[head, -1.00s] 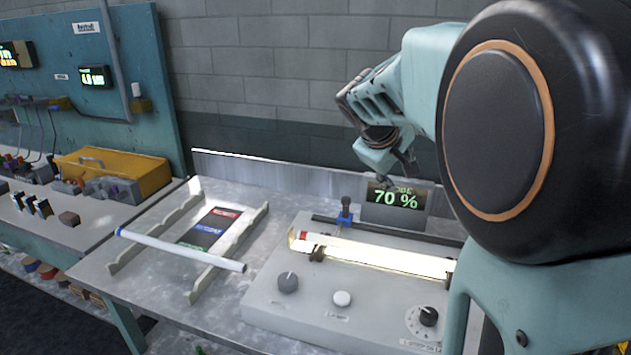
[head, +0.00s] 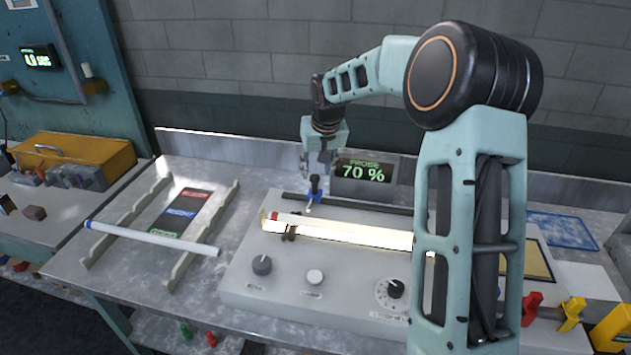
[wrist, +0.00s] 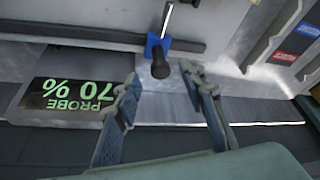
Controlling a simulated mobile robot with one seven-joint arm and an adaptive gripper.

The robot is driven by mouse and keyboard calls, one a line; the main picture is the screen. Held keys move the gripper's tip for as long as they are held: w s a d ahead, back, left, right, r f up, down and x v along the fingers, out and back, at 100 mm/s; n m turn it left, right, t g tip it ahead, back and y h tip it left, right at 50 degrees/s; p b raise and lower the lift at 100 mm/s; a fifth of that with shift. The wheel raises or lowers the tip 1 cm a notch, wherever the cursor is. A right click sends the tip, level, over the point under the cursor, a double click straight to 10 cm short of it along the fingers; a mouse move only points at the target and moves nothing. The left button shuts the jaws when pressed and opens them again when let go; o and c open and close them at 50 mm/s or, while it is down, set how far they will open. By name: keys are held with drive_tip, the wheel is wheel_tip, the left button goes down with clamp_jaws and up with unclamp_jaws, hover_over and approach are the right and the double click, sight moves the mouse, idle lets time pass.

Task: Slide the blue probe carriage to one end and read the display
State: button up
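The blue probe carriage (head: 314,196) sits on a dark rail (head: 380,207) behind the glowing tube (head: 340,231), near the tube's left end, with a dark knob standing up on top. The display (head: 364,171) behind the rail reads "PROBE 70 %". It also shows upside down in the wrist view (wrist: 66,94). My gripper (head: 318,168) hangs just above and behind the carriage. In the wrist view its two fingers (wrist: 160,88) are spread apart with nothing between them, and the carriage knob (wrist: 160,68) lies just beyond the fingertips, apart from them.
The grey bench unit has a dark knob (head: 262,265), a white button (head: 314,277) and a dial (head: 395,289) in front. A rack with a white tube (head: 150,237) and coloured labels stands left. A low metal wall (head: 230,149) runs along the bench's back.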

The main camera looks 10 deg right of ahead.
sight(315, 178)
drive_tip(key=p+x, duration=0.1)
drive_tip(key=x, duration=0.7)
clamp_jaws()
idle(0.3)
